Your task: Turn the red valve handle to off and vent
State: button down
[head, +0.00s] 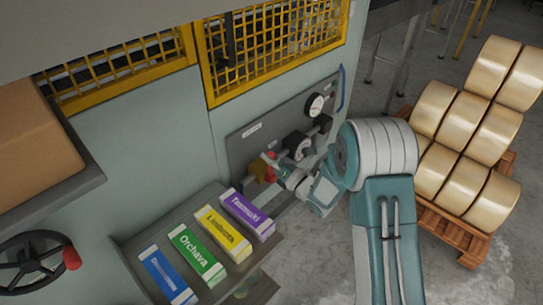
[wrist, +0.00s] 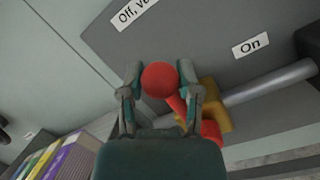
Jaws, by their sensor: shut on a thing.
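The red valve handle shows in the wrist view as a round red knob (wrist: 160,79) on a short arm running down right to a red hub (wrist: 211,131). The hub sits at a brass valve body (wrist: 216,110) on a grey pipe (wrist: 270,83). My gripper (wrist: 160,82) is shut on the knob, one finger on each side. The handle points up left, at an angle across the pipe. A label starting "Off, v" (wrist: 133,11) is above the knob, partly cut off; an "On" label (wrist: 251,46) is at right. In the head view my gripper (head: 282,170) partly hides the valve (head: 260,169).
A shelf with several coloured boxes (head: 205,250) lies below left. A black handwheel (head: 30,262) stands far left. A pallet of rolls (head: 430,205) is at right.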

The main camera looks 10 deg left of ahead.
jog(key=shift+s+a+f, duration=0.1)
jog(key=shift+s+f, duration=0.1)
jog(key=shift+f, duration=0.2)
jog(key=shift+c, duration=1.5)
grip_release()
jog(key=shift+w+r, duration=0.1)
jog(key=shift+r, duration=0.05)
jog(key=v, duration=1.2)
jog(key=shift+a, duration=0.1)
